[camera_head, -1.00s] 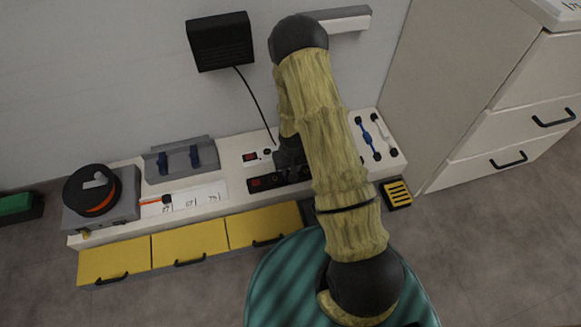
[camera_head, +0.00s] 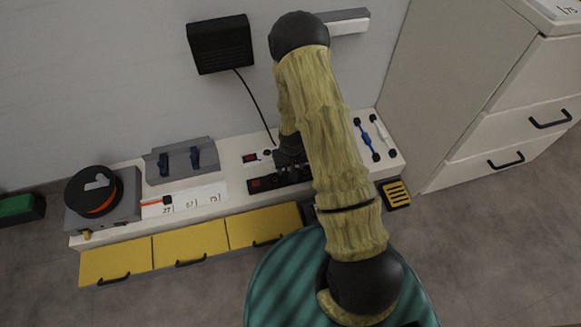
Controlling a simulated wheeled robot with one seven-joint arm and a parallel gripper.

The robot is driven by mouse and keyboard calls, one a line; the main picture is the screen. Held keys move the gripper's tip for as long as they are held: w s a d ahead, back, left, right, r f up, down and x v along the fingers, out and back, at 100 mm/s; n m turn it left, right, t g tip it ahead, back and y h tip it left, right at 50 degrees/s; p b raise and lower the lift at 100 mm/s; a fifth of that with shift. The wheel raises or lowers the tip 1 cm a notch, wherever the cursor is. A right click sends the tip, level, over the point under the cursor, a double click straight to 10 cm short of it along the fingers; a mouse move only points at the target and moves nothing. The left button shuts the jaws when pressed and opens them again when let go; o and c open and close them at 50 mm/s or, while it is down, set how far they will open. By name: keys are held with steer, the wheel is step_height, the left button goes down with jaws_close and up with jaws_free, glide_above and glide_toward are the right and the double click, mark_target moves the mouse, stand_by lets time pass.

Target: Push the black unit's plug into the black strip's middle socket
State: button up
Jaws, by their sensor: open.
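The black unit (camera_head: 220,44) is fixed on the wall, and its thin black cord (camera_head: 256,103) hangs down to the bench top beside my gripper. The cord's plug cannot be made out; it is at or behind my gripper. The black strip (camera_head: 262,184) lies along the front of the bench top with a red switch at its left end. My forearm and gripper cover part of it, so its middle socket is not clear. My gripper (camera_head: 292,168) is open, pointing down just above or at the black strip; contact cannot be told.
A white strip (camera_head: 251,159) with a red switch lies behind the black one. Left are a grey holder with blue clips (camera_head: 180,160), a numbered white card (camera_head: 200,198) and a black reel (camera_head: 93,190). Blue and white cables (camera_head: 366,138) lie right. A tall cabinet (camera_head: 470,90) stands right.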

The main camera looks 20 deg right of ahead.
step_height(320, 180, up, 15)
steer(key=s+p, duration=0.2)
steer(key=p, duration=0.6)
steer(key=shift+r, duration=0.15)
steer(key=shift+w, duration=0.1)
steer(key=s+r+p, duration=0.3)
steer(key=s+r, duration=0.1)
steer(key=r, duration=0.7)
steer(key=s+r+p, duration=0.4)
steer(key=r, duration=0.7)
steer(key=s+r+t+p, duration=0.1)
steer(key=s+r+p, duration=0.3)
steer(key=r, duration=0.7)
steer(key=shift+r, duration=0.4)
